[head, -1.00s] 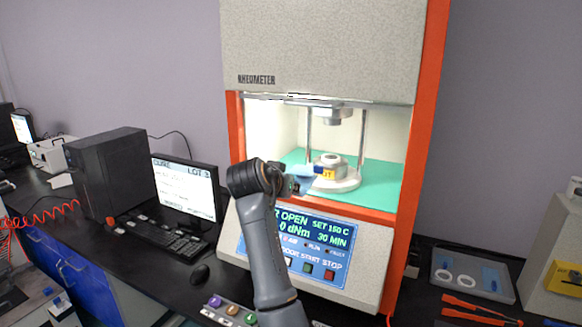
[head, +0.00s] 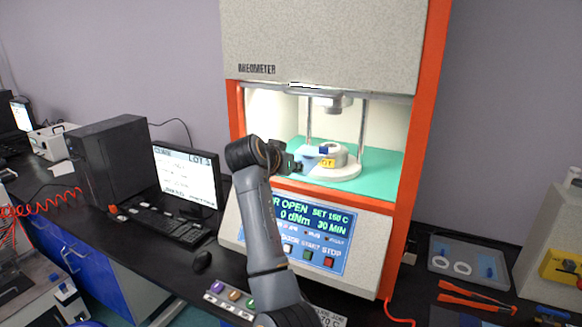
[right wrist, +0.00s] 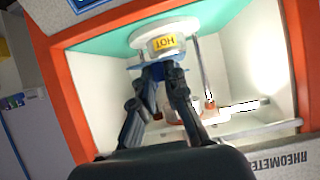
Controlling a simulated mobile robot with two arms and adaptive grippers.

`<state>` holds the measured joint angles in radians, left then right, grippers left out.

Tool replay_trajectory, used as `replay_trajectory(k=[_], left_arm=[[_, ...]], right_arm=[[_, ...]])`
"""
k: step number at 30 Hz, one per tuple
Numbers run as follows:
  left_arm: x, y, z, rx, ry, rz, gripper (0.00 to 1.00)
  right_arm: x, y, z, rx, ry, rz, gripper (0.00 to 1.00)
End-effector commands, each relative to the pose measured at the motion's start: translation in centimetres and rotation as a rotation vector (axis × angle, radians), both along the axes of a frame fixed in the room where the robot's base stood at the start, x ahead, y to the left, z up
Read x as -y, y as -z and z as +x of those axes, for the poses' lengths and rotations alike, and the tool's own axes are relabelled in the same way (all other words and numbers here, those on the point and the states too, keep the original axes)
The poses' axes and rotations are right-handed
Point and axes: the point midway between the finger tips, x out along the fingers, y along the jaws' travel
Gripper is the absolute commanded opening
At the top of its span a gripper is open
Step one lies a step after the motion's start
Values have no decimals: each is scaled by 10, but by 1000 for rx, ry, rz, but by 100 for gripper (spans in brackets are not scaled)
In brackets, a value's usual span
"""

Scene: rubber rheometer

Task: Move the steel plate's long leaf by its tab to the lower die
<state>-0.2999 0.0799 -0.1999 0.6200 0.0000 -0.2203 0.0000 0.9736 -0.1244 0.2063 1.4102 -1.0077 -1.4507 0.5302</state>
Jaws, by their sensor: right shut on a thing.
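My right gripper (head: 298,166) reaches into the rheometer chamber from the left and is shut on a blue leaf (head: 309,153). In the right wrist view the fingers (right wrist: 163,77) pinch the blue leaf (right wrist: 150,73) in front of the lower die (right wrist: 163,28). The lower die (head: 340,156) is a pale round block with a yellow HOT label, on a white round base. The leaf is at the die's left side; I cannot tell whether they touch. A small dark blue piece shows at the die's top left. My left gripper is not in view.
The upper die (head: 335,103) hangs above, with a gap between. Metal posts (head: 362,124) and the orange frame (head: 412,150) bound the opening. The control panel (head: 300,233) is below. A grey tray (head: 433,266) with white rings and blue pieces lies right.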

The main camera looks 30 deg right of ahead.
Motion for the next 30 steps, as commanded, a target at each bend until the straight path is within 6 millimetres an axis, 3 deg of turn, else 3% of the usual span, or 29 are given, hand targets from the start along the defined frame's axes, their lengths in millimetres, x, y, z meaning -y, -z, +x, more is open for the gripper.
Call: replay_trajectory(k=[30], left_arm=[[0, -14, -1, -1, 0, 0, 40]], right_arm=[[53, -2, 32, 1, 0, 0, 0]])
